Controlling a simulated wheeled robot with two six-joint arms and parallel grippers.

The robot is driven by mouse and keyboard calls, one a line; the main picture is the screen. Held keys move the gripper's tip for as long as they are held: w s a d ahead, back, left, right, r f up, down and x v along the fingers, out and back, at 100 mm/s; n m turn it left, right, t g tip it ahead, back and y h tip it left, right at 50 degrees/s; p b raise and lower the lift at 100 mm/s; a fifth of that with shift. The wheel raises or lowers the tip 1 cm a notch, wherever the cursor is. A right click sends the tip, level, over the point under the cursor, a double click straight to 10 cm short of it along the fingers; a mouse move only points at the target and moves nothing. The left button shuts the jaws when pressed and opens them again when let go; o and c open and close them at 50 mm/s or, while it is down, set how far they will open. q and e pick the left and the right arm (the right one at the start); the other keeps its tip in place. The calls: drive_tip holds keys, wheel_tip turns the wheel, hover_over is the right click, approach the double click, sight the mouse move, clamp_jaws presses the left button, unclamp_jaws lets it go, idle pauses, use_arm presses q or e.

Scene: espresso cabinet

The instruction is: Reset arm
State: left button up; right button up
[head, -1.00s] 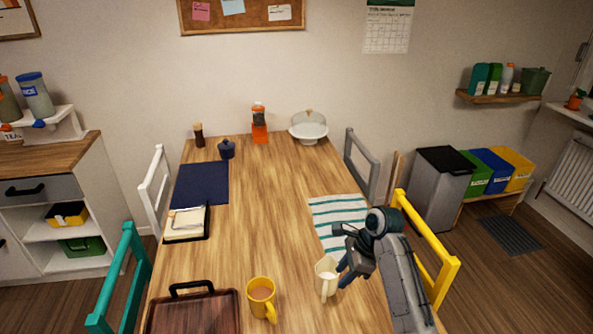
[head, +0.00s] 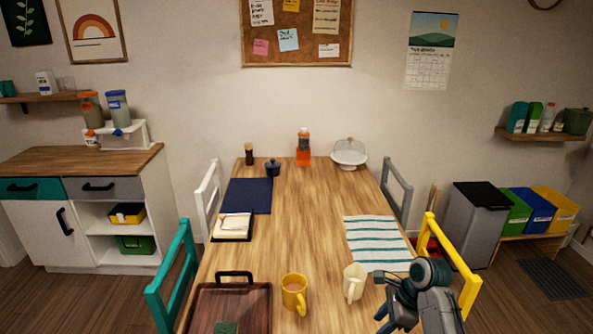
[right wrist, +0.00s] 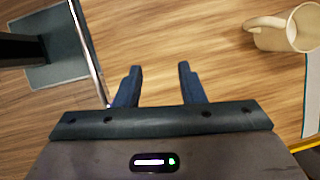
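My right gripper (head: 392,306) is at the lower right of the head view, over the right side of the table. In the right wrist view its two blue fingers (right wrist: 160,85) are spread apart with nothing between them. A cream mug (head: 354,283) stands upright on the table to the left of the gripper, apart from it. The mug also shows in the upper right corner of the right wrist view (right wrist: 270,36). My left gripper is not in view.
A yellow mug (head: 294,300) and a brown tray (head: 205,315) are at the table's near side. A striped cloth (head: 375,238) lies beyond the cream mug. A yellow chair (head: 455,262) stands close to my right arm. The middle of the wooden table (head: 305,215) is clear.

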drive_tip(key=s+d+f+n+t+h, duration=0.1)
drive_tip(key=s+f+n, duration=0.35)
drive_tip(key=s, duration=0.25)
drive_tip(key=s+d+f+n+h, duration=0.25)
drive_tip(key=s+n, duration=0.25)
drive_tip(key=s, duration=0.3)
drive_tip(key=s+d+r+n+t+h, duration=0.25)
drive_tip(key=s+n, duration=0.85)
drive_tip(key=s, duration=0.6)
wheel_tip(320, 180, down, 28)
drive_tip(key=w+d+g, duration=0.1)
drive_tip(key=d+g, duration=0.1)
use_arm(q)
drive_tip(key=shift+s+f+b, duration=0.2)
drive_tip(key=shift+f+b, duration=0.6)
use_arm(e)
drive_tip(key=s+d+f+g, duration=0.1)
drive_tip(key=s+d+f, duration=0.1)
drive_tip(key=s+f, duration=1.6)
wheel_tip(320, 180, down, 4)
drive_tip(key=shift+f+y, duration=0.1)
drive_tip(key=shift+y, duration=0.3)
drive_tip(key=shift+s+m, duration=0.1)
drive_tip(key=shift+m, duration=0.15)
